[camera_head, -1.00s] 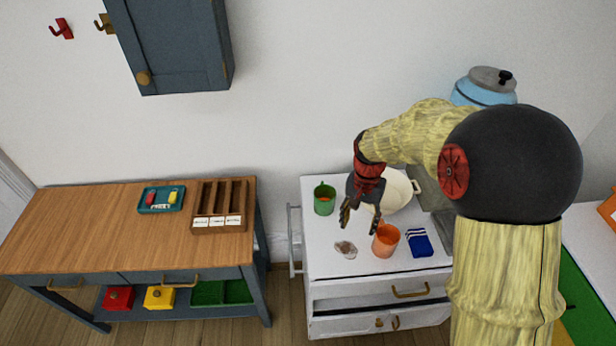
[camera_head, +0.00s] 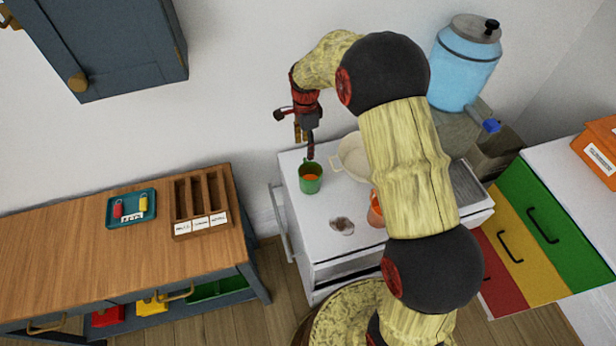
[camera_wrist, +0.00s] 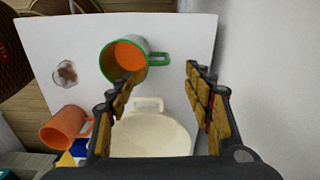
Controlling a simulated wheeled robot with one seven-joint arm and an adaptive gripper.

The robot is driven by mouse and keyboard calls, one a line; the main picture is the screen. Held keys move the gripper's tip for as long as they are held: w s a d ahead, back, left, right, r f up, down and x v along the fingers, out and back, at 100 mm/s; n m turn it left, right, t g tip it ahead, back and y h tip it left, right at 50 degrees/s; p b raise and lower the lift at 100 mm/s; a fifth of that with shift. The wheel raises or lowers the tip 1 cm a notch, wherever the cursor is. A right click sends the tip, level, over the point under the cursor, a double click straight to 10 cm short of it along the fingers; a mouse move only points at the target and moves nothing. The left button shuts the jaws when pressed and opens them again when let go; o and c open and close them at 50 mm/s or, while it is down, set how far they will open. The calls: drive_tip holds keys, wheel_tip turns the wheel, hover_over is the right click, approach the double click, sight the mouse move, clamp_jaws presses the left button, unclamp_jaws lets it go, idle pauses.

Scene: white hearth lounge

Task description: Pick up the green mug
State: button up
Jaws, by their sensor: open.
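The green mug (camera_head: 311,184) with an orange inside stands upright on the white cabinet top, near its left back part. In the wrist view the green mug (camera_wrist: 123,62) lies ahead of the fingertips, with its handle pointing right toward the gap between the fingers. My gripper (camera_head: 306,145) is above and just behind the mug in the head view. The gripper also shows in the wrist view (camera_wrist: 163,80), with its two fingers spread wide and nothing between them. The left finger overlaps the mug's lower edge in that picture; I cannot tell whether they touch.
A cream pot (camera_wrist: 150,135) stands close to the mug. An orange mug (camera_wrist: 65,126) and a small clear dish (camera_wrist: 66,73) are also on the white cabinet top (camera_head: 322,220). The wall (camera_wrist: 270,60) is close on the right in the wrist view.

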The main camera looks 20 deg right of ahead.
sight(306, 167)
drive_tip(key=shift+f+m, duration=0.2)
drive_tip(key=shift+m, duration=0.1)
wheel_tip(306, 167, down, 12)
drive_tip(key=b, duration=0.3)
drive_tip(key=shift+a+r, duration=0.1)
drive_tip(key=shift+r, duration=0.05)
drive_tip(key=shift+c, duration=0.3)
clamp_jaws()
idle(0.4)
